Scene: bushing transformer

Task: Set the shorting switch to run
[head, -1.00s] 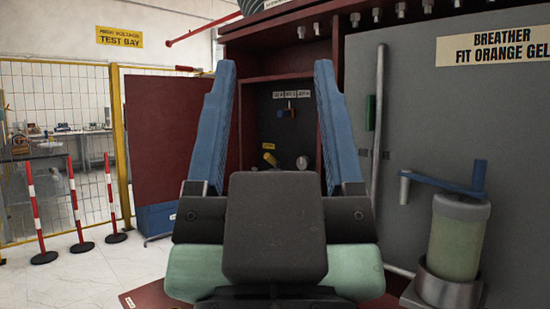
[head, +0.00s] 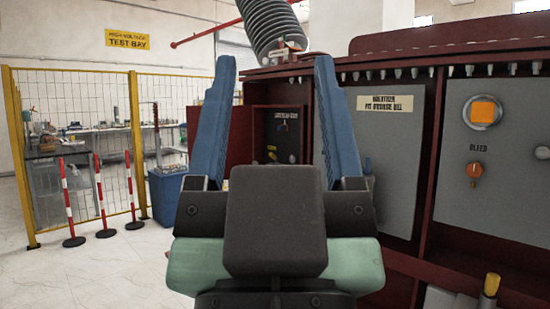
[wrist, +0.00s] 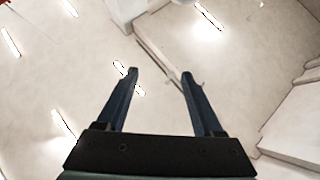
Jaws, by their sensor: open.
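My gripper (head: 274,62) is open and empty, its two blue fingers raised in front of the head camera. It also shows in the wrist view (wrist: 159,76), with nothing between the fingers. Between the fingers, farther off, is an open dark compartment (head: 268,127) in the red transformer cabinet. It holds a small label (head: 286,115), a small red-orange part and a yellow handle (head: 272,150). These are too small to tell which is the shorting switch or how it is set. My gripper is well apart from them, and the right finger hides part of the cabinet.
Grey panels stand to the right, with a breather sign (head: 392,104), an orange bleed knob (head: 474,170) and an orange square window (head: 482,112). A ribbed bushing (head: 274,25) rises above. A yellow fence (head: 75,150) and striped posts (head: 105,195) stand left. Floor between is clear.

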